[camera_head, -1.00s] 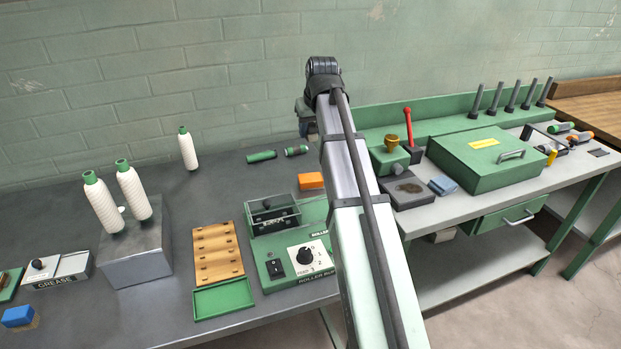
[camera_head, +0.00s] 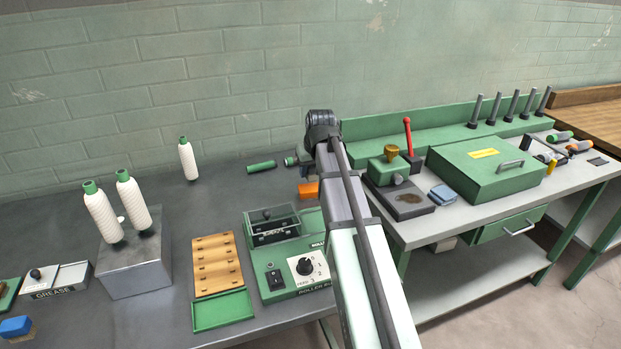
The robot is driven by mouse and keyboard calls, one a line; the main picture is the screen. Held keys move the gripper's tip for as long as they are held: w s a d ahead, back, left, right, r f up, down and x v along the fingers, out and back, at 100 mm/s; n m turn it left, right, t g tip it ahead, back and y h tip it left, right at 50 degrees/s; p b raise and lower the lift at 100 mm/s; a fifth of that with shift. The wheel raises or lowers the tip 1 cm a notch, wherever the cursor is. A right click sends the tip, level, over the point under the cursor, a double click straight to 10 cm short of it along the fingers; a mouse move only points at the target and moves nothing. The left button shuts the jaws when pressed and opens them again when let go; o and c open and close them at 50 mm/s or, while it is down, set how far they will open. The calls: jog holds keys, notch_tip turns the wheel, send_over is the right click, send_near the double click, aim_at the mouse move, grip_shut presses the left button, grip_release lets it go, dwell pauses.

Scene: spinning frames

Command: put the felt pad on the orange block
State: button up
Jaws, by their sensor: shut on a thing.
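The orange block (camera_head: 307,189) lies on the dark bench behind the roller machine; my arm covers its right side. My gripper (camera_head: 304,158) is mostly hidden behind my own arm, and only a dark edge of the hand shows above the block. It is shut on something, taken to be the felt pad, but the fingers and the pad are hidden. I cannot tell how high the hand is above the block or whether anything touches it.
The roller machine (camera_head: 297,268) stands just in front of the block. A green cylinder (camera_head: 261,167) lies to its left. A white bottle (camera_head: 188,159) stands further left. A wooden rack (camera_head: 216,265) lies left of the machine. The dark bench behind the rack is clear.

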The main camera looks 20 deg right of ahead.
aim_at(310, 178)
jog(key=shift+f, duration=1.6)
jog(key=shift+f, duration=0.1)
jog(key=o, duration=1)
jog(key=v, duration=1.2)
jog(key=shift+w, duration=0.1)
